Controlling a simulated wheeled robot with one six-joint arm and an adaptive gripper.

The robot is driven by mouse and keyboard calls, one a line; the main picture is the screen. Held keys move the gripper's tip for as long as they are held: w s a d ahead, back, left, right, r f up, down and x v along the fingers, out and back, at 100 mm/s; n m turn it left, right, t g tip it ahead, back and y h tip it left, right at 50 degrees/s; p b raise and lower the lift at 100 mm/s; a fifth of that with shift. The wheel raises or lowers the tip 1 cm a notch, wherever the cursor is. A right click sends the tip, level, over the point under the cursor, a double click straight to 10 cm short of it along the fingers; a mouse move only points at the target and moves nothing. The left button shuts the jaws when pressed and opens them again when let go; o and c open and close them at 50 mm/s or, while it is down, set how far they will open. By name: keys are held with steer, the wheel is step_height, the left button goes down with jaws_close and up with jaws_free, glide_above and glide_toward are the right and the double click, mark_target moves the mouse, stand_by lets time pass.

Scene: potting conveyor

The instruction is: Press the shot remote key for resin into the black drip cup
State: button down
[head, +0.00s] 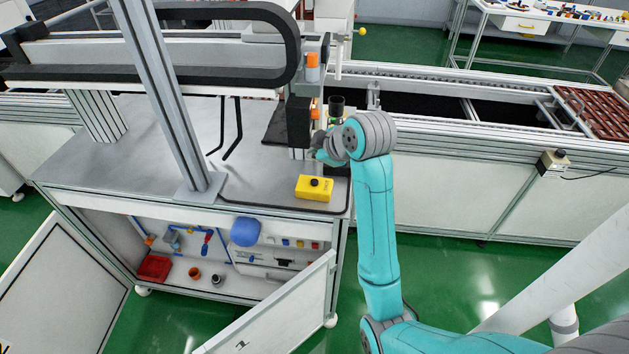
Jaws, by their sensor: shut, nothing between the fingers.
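A yellow box (308,192) with a black button (315,182) on top, which looks like the shot remote, lies on the grey bench near its front right edge. A black cup (336,104) stands behind my wrist, by the dispenser head; its lower part is hard to make out. I take it for the drip cup.
The gantry's upright post (160,90) and black cable chain (290,30) stand left of my arm. A conveyor (450,88) runs off to the right. An open cabinet door (285,310) hangs below the bench. The bench top left of the yellow box is mostly clear.

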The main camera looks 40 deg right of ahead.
mark_target(316, 183)
steer(key=shift+f, duration=3.1)
steer(key=shift+f, duration=0.1)
steer(key=shift+f, duration=0.25)
steer(key=shift+f, duration=0.5)
steer(key=shift+r, duration=0.9)
steer(key=shift+r, duration=0.1)
steer(key=shift+r, duration=2.4)
